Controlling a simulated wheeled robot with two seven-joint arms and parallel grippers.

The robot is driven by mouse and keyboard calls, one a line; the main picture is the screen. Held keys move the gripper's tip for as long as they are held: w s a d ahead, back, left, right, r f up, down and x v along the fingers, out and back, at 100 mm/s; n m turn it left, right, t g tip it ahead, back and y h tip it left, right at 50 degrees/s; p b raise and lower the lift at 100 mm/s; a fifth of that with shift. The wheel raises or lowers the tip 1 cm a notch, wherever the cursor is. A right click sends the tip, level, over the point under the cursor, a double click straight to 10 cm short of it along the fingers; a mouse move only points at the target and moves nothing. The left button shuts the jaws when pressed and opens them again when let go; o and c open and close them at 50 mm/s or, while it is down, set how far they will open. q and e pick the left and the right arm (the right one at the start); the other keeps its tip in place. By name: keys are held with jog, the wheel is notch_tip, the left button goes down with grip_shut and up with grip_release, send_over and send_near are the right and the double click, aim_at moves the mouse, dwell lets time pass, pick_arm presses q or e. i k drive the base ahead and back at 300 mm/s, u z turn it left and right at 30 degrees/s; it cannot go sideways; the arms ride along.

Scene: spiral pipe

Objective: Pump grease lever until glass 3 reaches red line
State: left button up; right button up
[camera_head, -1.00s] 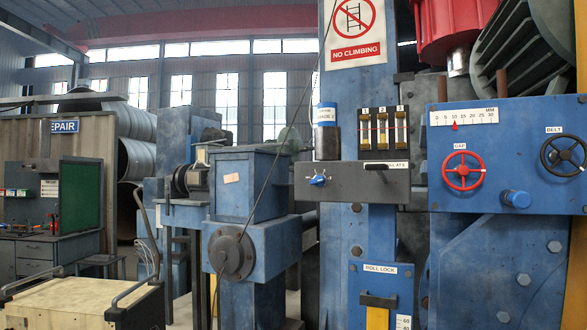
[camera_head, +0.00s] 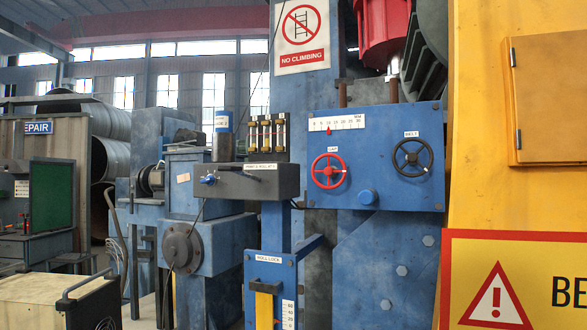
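Three small sight glasses stand in a row on the blue column, above a dark grey box (camera_head: 262,184). The rightmost glass (camera_head: 280,136) is amber-toned; its number, fluid level and red line are too small to read. A small blue handle (camera_head: 208,180) sits on the box's front left. A white label (camera_head: 261,167) is near its top edge; a separate pump lever is not clearly distinguishable. Neither of my grippers is in view.
A yellow cabinet (camera_head: 480,150) and warning sign (camera_head: 510,285) fill the right. A cart (camera_head: 60,300) stands at lower left.

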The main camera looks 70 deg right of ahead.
aim_at(236, 170)
jog(key=k, duration=0.2)
jog(key=z, duration=1.85)
jog(key=i, duration=0.45)
jog(key=z, duration=0.05)
jog(key=k, duration=0.45)
jog(key=u, duration=1.75)
jog(key=i, duration=1.3)
jog(key=z, duration=2.75)
